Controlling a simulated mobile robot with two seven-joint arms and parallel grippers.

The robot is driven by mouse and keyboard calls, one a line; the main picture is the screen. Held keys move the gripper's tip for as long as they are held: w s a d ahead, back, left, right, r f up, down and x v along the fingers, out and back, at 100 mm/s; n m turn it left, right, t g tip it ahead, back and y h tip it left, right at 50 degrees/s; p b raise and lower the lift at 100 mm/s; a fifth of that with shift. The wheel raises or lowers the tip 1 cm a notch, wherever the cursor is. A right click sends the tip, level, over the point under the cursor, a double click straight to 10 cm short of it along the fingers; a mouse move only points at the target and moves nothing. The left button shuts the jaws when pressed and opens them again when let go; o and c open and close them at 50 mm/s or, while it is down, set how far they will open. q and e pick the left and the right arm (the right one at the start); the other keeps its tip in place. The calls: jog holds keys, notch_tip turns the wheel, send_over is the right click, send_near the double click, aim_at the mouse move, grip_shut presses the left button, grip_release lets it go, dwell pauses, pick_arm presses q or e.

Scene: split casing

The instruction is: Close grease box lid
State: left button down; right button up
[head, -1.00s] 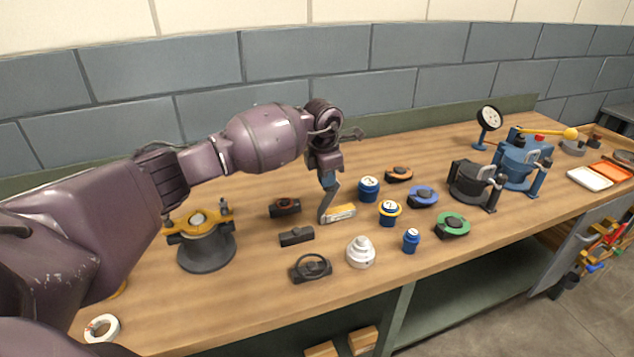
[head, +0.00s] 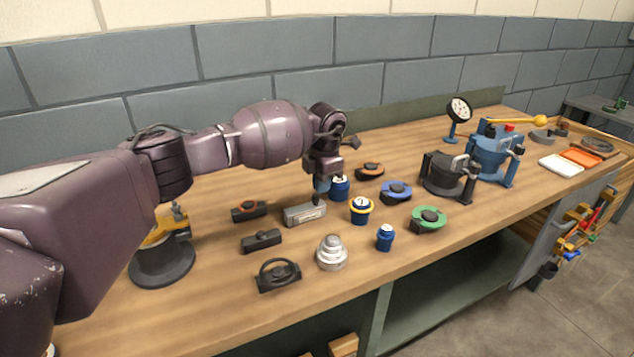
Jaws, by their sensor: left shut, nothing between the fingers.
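The grease box (head: 304,214) is a small grey oblong box in the middle of the bench. Its top is now covered in grey, with the lid lying flat, and no yellow grease shows. My left gripper (head: 317,198) points down at the back right part of the box. Its fingers are together with nothing between them, and their tips are at or just above the lid; I cannot tell whether they touch. My right gripper is not in view.
Black parts (head: 262,241) lie left of the box. A blue-and-yellow cap (head: 361,211), a stepped silver part (head: 332,253) and a green-rimmed part (head: 428,220) stand to the right. A yellow-topped fixture (head: 163,262) stands under my left arm. Black and blue housings (head: 495,158) are far right.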

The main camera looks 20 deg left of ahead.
pick_arm(q)
jog(key=shift+w+d+f, duration=0.3)
jog(key=shift+f, duration=0.35)
jog(key=shift+b, duration=0.3)
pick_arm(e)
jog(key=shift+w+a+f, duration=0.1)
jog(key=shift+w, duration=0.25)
pick_arm(q)
jog(key=shift+f, duration=0.15)
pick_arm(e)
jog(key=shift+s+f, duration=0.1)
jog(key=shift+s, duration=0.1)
pick_arm(q)
jog(key=shift+d, duration=0.1)
